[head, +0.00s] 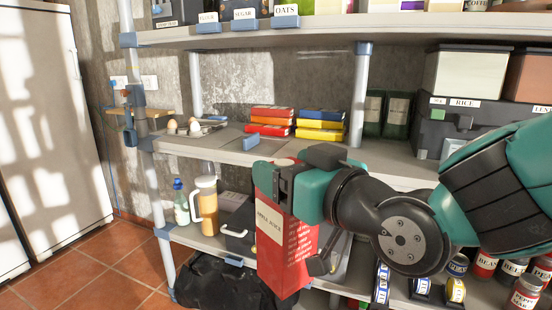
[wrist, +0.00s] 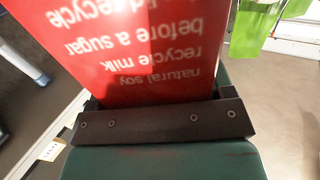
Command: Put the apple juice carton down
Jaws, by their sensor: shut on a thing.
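The apple juice carton (head: 270,222) is a tall red box with a pale label reading "APPLE JUICE". It hangs roughly upright, slightly tilted, in front of the shelving in the head view. My gripper (head: 292,185) is shut on its upper part. In the wrist view the carton's red side with white print (wrist: 140,50) fills the upper middle, against the dark gripper bar (wrist: 160,122). The carton's far side and the far finger's contact are hidden.
The middle shelf (head: 215,145) holds eggs (head: 183,126), a blue block (head: 251,142) and stacked coloured boxes (head: 295,122). The lower shelf holds a yellow-and-white jug (head: 204,205), a bottle (head: 181,207) and several cans (head: 484,263). A black bag (head: 215,283) lies below. Bare shelf shows between the eggs and boxes.

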